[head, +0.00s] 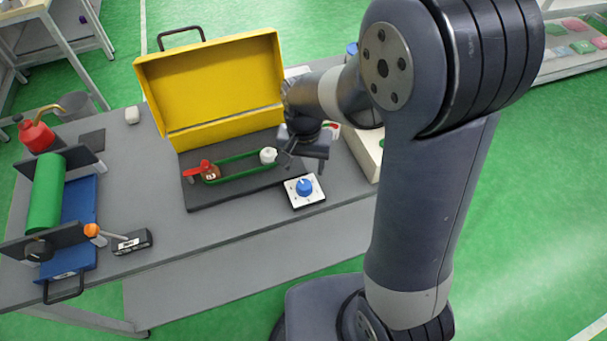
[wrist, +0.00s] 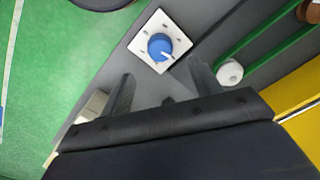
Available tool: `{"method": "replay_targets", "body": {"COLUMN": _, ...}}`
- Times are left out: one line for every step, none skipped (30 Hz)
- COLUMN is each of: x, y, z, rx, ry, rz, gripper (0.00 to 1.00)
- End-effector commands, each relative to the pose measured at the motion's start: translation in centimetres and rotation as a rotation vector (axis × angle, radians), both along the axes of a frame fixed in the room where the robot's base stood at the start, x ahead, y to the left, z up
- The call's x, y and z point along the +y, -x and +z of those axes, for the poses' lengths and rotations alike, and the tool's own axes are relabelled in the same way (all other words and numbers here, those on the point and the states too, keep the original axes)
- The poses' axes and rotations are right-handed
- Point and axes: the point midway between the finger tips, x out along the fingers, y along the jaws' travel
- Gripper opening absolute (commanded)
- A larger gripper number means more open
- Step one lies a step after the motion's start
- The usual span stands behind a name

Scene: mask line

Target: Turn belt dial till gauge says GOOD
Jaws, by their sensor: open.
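The belt dial is a blue knob (head: 304,187) with a white pointer mark, on a white square plate (head: 293,195) at the table's front edge. In the wrist view the knob (wrist: 160,46) lies just beyond my fingertips. A green belt (head: 242,162) runs between a brown pulley (head: 210,172) and a white pulley (head: 268,155) on a dark base. My gripper (head: 292,155) is over the right end of that base, behind the dial. In the wrist view my gripper (wrist: 160,85) is open and empty, apart from the knob. I cannot make out any gauge reading.
An open yellow box lid (head: 215,85) stands behind the belt base. A green roller (head: 47,192), a red oil can (head: 36,137) and a small black labelled block (head: 132,242) are at left. A pale box (head: 364,150) stands right of my gripper.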

Motion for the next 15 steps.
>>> {"method": "replay_targets", "body": {"x": 0.0, "y": 0.1, "z": -1.1, "rx": 0.006, "ry": 0.002, "rz": 0.0, "gripper": 0.6}}
{"method": "replay_targets", "body": {"x": -0.1, "y": 0.1, "z": -1.7, "rx": 0.007, "ry": 0.002, "rz": 0.0, "gripper": 0.6}}
{"method": "replay_targets", "body": {"x": -0.1, "y": 0.1, "z": -2.5, "rx": 0.007, "ry": 0.002, "rz": 0.0, "gripper": 0.6}}
{"method": "replay_targets", "body": {"x": -0.1, "y": 0.1, "z": -3.1, "rx": 0.007, "ry": 0.002, "rz": 0.0, "gripper": 0.6}}
{"method": "replay_targets", "body": {"x": -0.1, "y": 0.1, "z": -3.6, "rx": 0.007, "ry": 0.002, "rz": 0.0, "gripper": 0.6}}
{"method": "replay_targets", "body": {"x": -0.1, "y": 0.1, "z": -4.3, "rx": 0.006, "ry": 0.002, "rz": 0.0, "gripper": 0.6}}
{"method": "replay_targets", "body": {"x": -0.1, "y": 0.1, "z": -4.8, "rx": 0.006, "ry": 0.002, "rz": 0.0, "gripper": 0.6}}
{"method": "replay_targets", "body": {"x": -0.1, "y": 0.1, "z": -5.2, "rx": 0.005, "ry": 0.002, "rz": 0.0, "gripper": 0.6}}
{"method": "replay_targets", "body": {"x": -0.1, "y": 0.1, "z": -5.8, "rx": 0.004, "ry": 0.001, "rz": 0.0, "gripper": 0.6}}
{"method": "replay_targets", "body": {"x": -0.1, "y": 0.1, "z": -6.2, "rx": 0.004, "ry": 0.001, "rz": 0.001, "gripper": 0.6}}
{"method": "replay_targets", "body": {"x": -0.1, "y": 0.0, "z": -6.5, "rx": 0.003, "ry": 0.001, "rz": 0.001, "gripper": 0.6}}
{"method": "replay_targets", "body": {"x": -0.1, "y": 0.0, "z": -6.9, "rx": 0.003, "ry": 0.001, "rz": 0.001, "gripper": 0.6}}
{"method": "replay_targets", "body": {"x": -0.1, "y": 0.0, "z": -7.2, "rx": 0.003, "ry": 0.001, "rz": 0.001, "gripper": 0.6}}
{"method": "replay_targets", "body": {"x": -0.1, "y": 0.0, "z": -7.4, "rx": 0.002, "ry": 0.0, "rz": 0.001, "gripper": 0.6}}
{"method": "replay_targets", "body": {"x": -0.1, "y": 0.0, "z": -7.7, "rx": 0.001, "ry": 0.001, "rz": 0.001, "gripper": 0.6}}
